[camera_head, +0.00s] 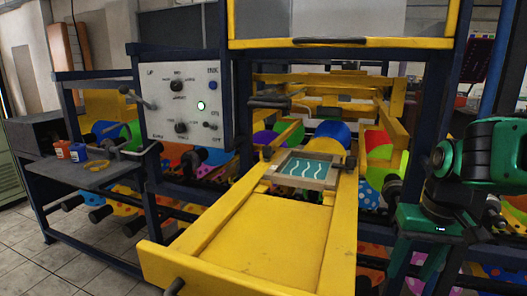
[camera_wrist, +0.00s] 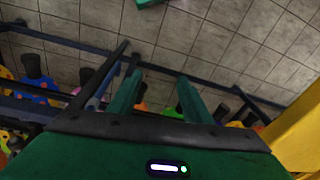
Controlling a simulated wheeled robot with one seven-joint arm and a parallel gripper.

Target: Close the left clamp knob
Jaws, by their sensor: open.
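My gripper (camera_wrist: 158,95) is open and empty in the wrist view, its two green fingers apart over floor and dark rails. In the head view my green gripper (camera_head: 425,225) hangs at the right, beside the yellow printing frame (camera_head: 242,245). A dark knob (camera_head: 174,287) sticks out at the frame's near left corner, far left of my gripper. Another dark knob (camera_head: 393,187) is at the right, close to my gripper. A dark handle (camera_head: 270,101) sits at the upper left of the yellow structure. I cannot tell which is the left clamp knob.
A wood-framed screen with a wavy pattern (camera_head: 306,168) lies on the yellow frame. A control panel (camera_head: 183,102) stands at the left. A side table (camera_head: 85,168) holds small red and blue containers.

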